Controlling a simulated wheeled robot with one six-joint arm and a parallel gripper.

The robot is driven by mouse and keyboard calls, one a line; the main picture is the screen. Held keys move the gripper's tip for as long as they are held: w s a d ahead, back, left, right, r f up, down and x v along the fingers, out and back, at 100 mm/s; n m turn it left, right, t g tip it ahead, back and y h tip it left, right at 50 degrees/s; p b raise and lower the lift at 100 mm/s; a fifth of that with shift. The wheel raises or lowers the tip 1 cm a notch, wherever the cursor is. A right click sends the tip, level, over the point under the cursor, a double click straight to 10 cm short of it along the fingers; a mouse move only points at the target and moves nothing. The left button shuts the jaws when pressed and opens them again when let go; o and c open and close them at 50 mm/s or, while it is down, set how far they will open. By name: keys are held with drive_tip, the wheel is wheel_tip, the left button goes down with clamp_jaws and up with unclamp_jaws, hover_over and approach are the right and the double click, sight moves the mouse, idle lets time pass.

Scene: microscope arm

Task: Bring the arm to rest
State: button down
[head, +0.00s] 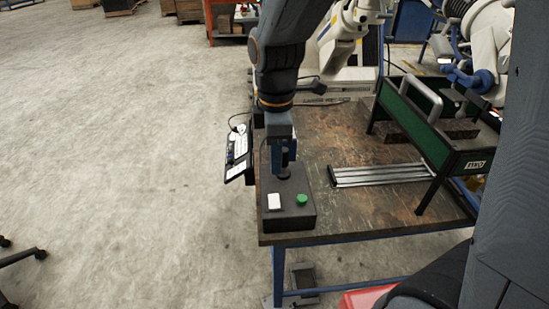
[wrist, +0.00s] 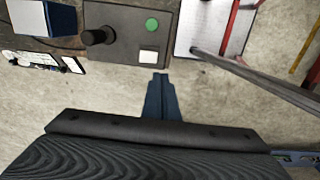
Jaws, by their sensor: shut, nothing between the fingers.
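My gripper (wrist: 160,84) shows in the wrist view as two slim blue-grey fingers pressed together, empty. Its tips point up the picture toward the dark control box and overlie bare floor just below the box's edge. I cannot tell the height gap. The dark control box (head: 288,216) sits at the near left corner of the worktable (head: 330,237). It carries a black knob (wrist: 97,36), a green button (wrist: 152,24) and a white button (wrist: 147,57).
A blue block (wrist: 60,18) stands behind the knob. A tablet-like panel (head: 239,150) hangs at the table's left edge. Silver rails (head: 375,175) and a green-black rack (head: 420,130) occupy the right. A red-framed stand (wrist: 212,30) is nearby. Open floor (head: 130,150) lies left.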

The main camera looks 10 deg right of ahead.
drive_tip(key=s+d+f+m+b, duration=0.1)
drive_tip(key=d+f+m+b, duration=0.1)
drive_tip(key=d+m, duration=0.4)
drive_tip(key=s+d+f+m+t+b, duration=0.1)
drive_tip(key=d+f+m, duration=0.4)
drive_tip(key=m, duration=0.5)
drive_tip(key=shift+s+d+b, duration=0.45)
drive_tip(key=shift+s+b, duration=0.25)
drive_tip(key=shift+b, duration=0.1)
drive_tip(key=c, duration=2.5)
unclamp_jaws()
drive_tip(key=shift+s+d+f+m, duration=0.15)
drive_tip(key=shift+d+m, duration=0.1)
drive_tip(key=shift+m, duration=0.25)
drive_tip(key=o, duration=0.8)
drive_tip(key=shift+s+d+m, duration=0.1)
drive_tip(key=shift+d+m, duration=0.05)
drive_tip(key=shift+m, duration=0.15)
drive_tip(key=shift+c, duration=0.2)
drive_tip(key=shift+s, duration=0.1)
